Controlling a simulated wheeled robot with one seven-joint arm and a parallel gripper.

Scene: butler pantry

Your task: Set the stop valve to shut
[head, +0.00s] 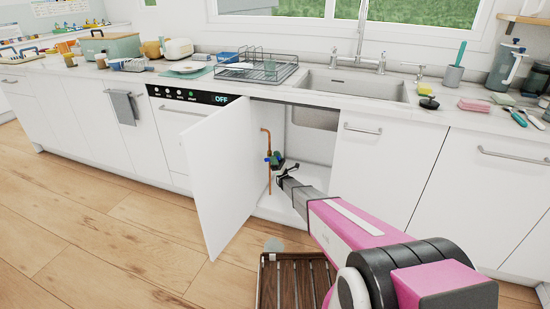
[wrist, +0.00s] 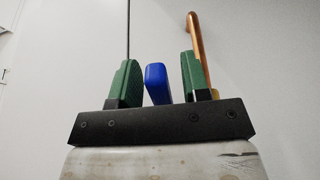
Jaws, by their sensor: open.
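The stop valve is on a copper pipe (head: 267,143) inside the open sink cabinet. Its blue lever (wrist: 157,84) shows in the wrist view, and a small blue part of it (head: 267,159) shows in the head view. My gripper (wrist: 160,82) is open, its green fingertips on either side of the blue lever. The lever looks nearer the left finger, and I cannot tell whether they touch. In the head view my gripper (head: 276,157) reaches into the cabinet and hides part of the valve. The valve body is mostly hidden.
The white cabinet door (head: 225,175) stands open to the left of my arm. A slatted wooden crate (head: 262,285) is on the floor below my arm. The sink (head: 355,86) and dish rack (head: 258,70) are on the counter above. Floor at the left is clear.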

